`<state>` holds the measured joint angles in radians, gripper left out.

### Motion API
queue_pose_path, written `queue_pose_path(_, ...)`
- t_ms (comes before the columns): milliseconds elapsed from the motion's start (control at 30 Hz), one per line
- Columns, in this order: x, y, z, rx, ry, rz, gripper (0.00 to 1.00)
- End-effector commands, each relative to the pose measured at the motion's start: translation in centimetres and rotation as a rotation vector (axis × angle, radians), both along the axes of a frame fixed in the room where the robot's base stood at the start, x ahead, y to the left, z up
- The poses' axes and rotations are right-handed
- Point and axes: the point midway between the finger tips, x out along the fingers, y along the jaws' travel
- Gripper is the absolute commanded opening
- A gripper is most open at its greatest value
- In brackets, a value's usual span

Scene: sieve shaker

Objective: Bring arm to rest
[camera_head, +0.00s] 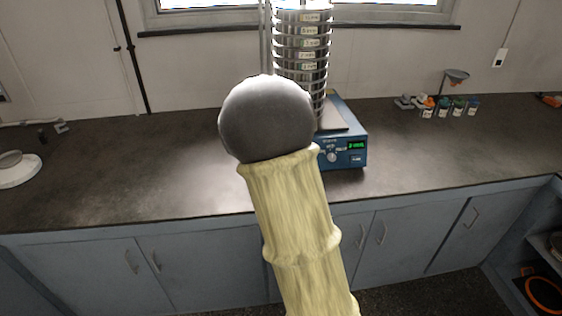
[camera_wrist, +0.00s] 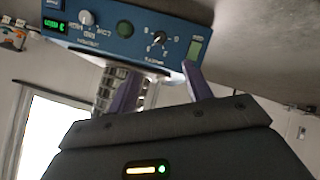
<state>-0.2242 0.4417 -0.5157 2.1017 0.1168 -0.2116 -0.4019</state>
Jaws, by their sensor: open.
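The sieve shaker's blue base (camera_head: 350,151) stands on the dark counter, with a lit green display and a knob on its front. A tall stack of metal sieves (camera_head: 303,60) with labels rises from it. My arm, in a yellow sleeve with a dark round joint, covers the left part of the base in the head view. In the wrist view, my gripper (camera_wrist: 161,72) is open, its two purple fingers apart with nothing seen between them. The blue control panel (camera_wrist: 125,32) shows beyond the fingertips, tilted and upside down. The head view hides my gripper behind the arm.
The dark counter (camera_head: 130,165) is mostly clear left and right of the shaker. A white round dish (camera_head: 17,170) lies at far left. Several small jars (camera_head: 443,110) and a funnel (camera_head: 457,76) stand at back right. Blue cabinets (camera_head: 190,265) are below the counter.

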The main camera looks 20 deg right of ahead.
Motion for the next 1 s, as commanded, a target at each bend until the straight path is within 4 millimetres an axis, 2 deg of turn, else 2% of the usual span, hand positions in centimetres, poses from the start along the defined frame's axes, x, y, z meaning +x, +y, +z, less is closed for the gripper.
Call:
queue_pose_path(467, -0.1, 0.0, 0.1, 0.001, 0.001, 0.0, 0.5)
queue_pose_path(567, -0.9, 0.6, 0.5, 0.032, 0.016, -0.004, 0.5)
queue_pose_path(667, -3.2, 2.4, 1.3, 0.115, 0.068, -0.011, 0.5)
queue_pose_path(767, -7.1, 5.4, 2.5, 0.232, 0.156, -0.02, 0.5)
queue_pose_path(900, -14.2, 10.0, 4.6, 0.371, 0.312, -0.031, 0.5)
queue_pose_path(1000, -19.2, 12.4, 5.9, 0.422, 0.417, -0.041, 0.5)
